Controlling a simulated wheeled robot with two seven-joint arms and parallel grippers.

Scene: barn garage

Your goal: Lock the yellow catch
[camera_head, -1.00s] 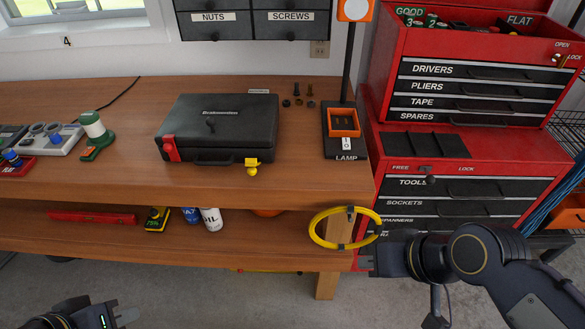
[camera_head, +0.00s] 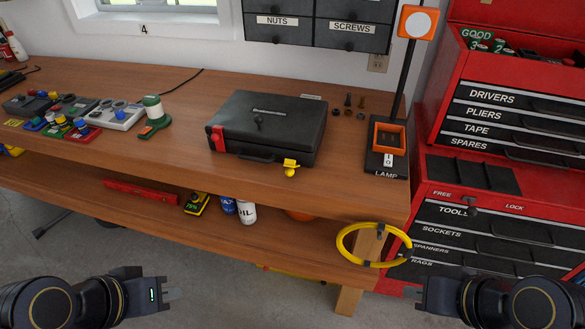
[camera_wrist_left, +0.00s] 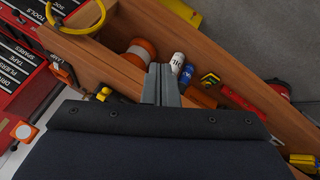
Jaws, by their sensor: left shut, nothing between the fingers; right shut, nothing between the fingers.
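The yellow catch (camera_head: 290,167) is on the front of a closed black case (camera_head: 268,124) that lies on the workbench. It sits right of the case's handle and sticks out from the front face. A red catch (camera_head: 217,139) is at the case's left front corner. My left gripper (camera_head: 166,289) is shut and empty, in front of the bench and well below the case. My right gripper (camera_head: 420,294) is shut and empty, in front of the bench's right end. In the left wrist view, the left gripper's fingers (camera_wrist_left: 161,84) are together, and a yellow piece beside them is partly hidden.
The wooden workbench (camera_head: 360,197) has a lower shelf with an oil can (camera_head: 246,213). A yellow hose coil (camera_head: 345,243) hangs at its right end. A lamp stand (camera_head: 386,165) stands right of the case. A red tool chest (camera_head: 480,185) is at right.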

